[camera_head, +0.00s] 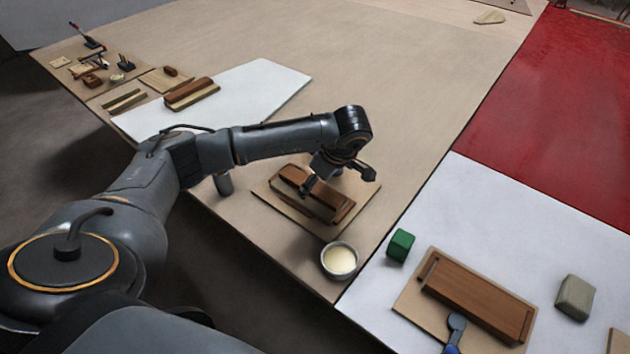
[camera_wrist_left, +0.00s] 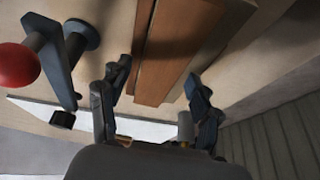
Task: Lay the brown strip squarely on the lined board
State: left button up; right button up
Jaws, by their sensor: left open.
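A brown strip (camera_head: 325,195) lies on a light wooden board (camera_head: 268,196) near the table's front edge, beside or against other brown wood there. I cannot make out lines on this board. My left gripper (camera_head: 338,180) is open above the strip, its fingers pointing down and covering part of it. In the left wrist view the brown wood (camera_wrist_left: 172,50) runs between the open fingers (camera_wrist_left: 157,75), and I see no finger closed on it. I cannot tell whether the fingers touch it. My right gripper is not in view.
A bowl of pale cream stuff (camera_head: 339,260) stands close to the board. A green block (camera_head: 400,245), another brown piece on a board (camera_head: 480,297) and a grey block (camera_head: 575,297) are at right. A red-knobbed tool (camera_wrist_left: 18,68) stands near the left gripper.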

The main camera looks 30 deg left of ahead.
pick_arm(q)
jog(key=shift+r, duration=0.2)
jog(key=v, duration=1.1)
jog(key=shift+d+r, duration=0.15)
jog(key=shift+r, duration=0.25)
jog(key=shift+f, duration=0.1)
